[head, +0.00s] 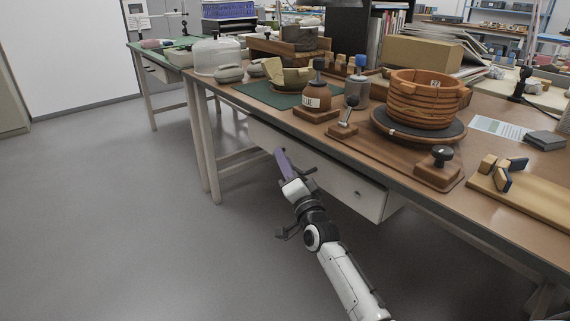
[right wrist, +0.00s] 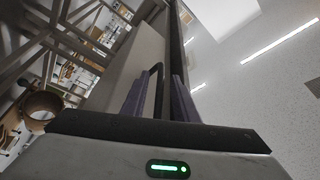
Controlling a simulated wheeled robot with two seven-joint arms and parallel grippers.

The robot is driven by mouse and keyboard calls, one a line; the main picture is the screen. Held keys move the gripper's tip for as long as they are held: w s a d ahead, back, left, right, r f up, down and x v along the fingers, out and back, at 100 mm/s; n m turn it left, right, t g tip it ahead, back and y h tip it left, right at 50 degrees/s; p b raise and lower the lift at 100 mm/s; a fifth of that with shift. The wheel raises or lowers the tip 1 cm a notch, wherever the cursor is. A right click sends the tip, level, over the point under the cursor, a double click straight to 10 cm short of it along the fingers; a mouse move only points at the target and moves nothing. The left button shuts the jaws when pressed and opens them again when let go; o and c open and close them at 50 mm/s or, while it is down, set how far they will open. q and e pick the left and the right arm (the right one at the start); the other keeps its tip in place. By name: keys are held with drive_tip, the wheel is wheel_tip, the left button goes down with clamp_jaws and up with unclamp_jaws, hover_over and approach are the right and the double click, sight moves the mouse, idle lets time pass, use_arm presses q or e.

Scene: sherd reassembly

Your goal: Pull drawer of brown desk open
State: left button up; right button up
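The brown desk (head: 440,192) has a pale grey drawer (head: 335,178) under its top, with a small dark round spot on the front's right part. The drawer front stands near the desk's front edge; I cannot tell if it is out at all. My right gripper (head: 281,160) is at the left part of the drawer front, its purple fingers pointing up at it. In the right wrist view, the two fingers (right wrist: 157,100) stand apart on either side of a dark bow-shaped handle (right wrist: 156,72). A firm grip does not show. My left gripper is out of view.
The desktop holds a banded brown pot (head: 420,100) on a dark turntable, a small brown jar (head: 317,96), wooden stands and a green mat (head: 262,94). Desk legs (head: 205,150) stand left of the drawer. The grey floor (head: 120,220) at left is clear.

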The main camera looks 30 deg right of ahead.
drive_tip(key=shift+c, duration=0.4)
clamp_jaws()
idle(0.9)
